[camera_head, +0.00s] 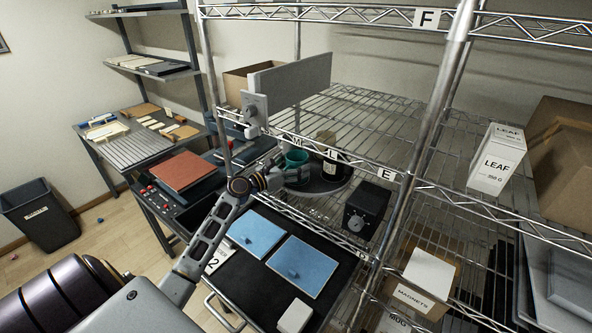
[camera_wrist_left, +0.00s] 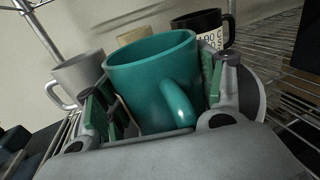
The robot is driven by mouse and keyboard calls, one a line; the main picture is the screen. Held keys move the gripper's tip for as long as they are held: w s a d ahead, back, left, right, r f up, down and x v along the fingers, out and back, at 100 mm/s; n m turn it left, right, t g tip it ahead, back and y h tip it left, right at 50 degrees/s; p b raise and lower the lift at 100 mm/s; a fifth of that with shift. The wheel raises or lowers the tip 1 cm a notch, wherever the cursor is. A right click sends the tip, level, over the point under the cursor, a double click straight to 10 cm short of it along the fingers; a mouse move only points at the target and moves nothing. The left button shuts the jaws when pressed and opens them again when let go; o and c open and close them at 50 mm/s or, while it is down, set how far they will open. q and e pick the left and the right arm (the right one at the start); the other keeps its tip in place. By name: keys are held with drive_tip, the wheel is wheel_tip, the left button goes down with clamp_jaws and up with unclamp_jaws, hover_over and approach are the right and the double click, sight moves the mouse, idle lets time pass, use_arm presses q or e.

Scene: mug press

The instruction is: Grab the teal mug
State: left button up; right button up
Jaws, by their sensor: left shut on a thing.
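The teal mug (camera_wrist_left: 150,85) stands between the two fingers of my left gripper (camera_wrist_left: 160,112) in the left wrist view. Its handle points toward the wrist camera. The green-padded fingers are on either side of the mug body and shut on it. In the head view the teal mug (camera_head: 296,167) shows small on a shelf, at the end of my left arm, with the left gripper (camera_head: 278,177) against it. The mug's lower part is hidden by the gripper. My right gripper is in neither view.
The mugs share a round grey tray (camera_head: 325,186) on the wire shelf. A black box with a dial (camera_head: 366,210) stands to the right. A grey panel (camera_head: 290,85) rises above.

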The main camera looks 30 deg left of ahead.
sight(305, 153)
use_arm(q)
drive_tip(key=shift+r, duration=0.2)
drive_tip(key=shift+r, duration=1.5)
drive_tip(key=shift+s+a+r, duration=0.1)
drive_tip(key=shift+s, duration=0.1)
drive_tip(key=b+v, duration=0.2)
drive_tip(key=v, duration=1.5)
drive_tip(key=shift+s, duration=0.25)
drive_tip(key=shift+a, duration=0.15)
drive_tip(key=shift+b, duration=0.3)
